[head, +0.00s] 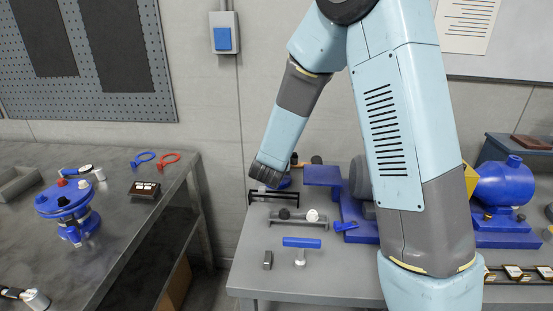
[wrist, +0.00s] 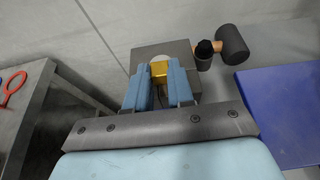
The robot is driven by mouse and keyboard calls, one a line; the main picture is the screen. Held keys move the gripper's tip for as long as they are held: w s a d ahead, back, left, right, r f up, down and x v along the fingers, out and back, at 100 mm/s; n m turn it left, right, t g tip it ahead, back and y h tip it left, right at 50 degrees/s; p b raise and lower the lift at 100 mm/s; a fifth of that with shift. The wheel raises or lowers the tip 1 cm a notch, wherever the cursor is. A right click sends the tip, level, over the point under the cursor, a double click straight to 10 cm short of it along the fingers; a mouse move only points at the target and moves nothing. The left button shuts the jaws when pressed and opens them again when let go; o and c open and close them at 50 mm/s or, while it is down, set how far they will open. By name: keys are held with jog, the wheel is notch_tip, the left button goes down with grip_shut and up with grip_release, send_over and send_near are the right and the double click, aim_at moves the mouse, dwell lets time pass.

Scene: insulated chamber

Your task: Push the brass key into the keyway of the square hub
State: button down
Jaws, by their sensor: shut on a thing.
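In the wrist view the blue fingers of my gripper (wrist: 160,88) are shut on the brass key (wrist: 159,69), which shows as a small yellow block between the fingertips. The square hub (wrist: 180,50), a dark grey block, lies directly beyond the fingertips. A pale round part sits in its middle, right behind the key. The fingers hide the hub's near side, and I cannot tell whether the key is in the keyway. In the head view my gripper (head: 268,176) is low over the back left of the grey bench; key and hub cannot be made out there.
A mallet (wrist: 232,46) with a dark head lies right of the hub. A blue plate (wrist: 280,110) is further right. In front of my gripper stand a black handle-like bar (head: 273,197), a grey rack (head: 297,219) and a blue T-handle tool (head: 301,243). A wall is close behind.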

dwell(0.3)
jog(key=c, duration=0.9)
grip_release()
jog(key=shift+s, duration=0.15)
jog(key=v, duration=1.3)
jog(key=shift+s+r, duration=0.15)
jog(key=shift+r, duration=0.05)
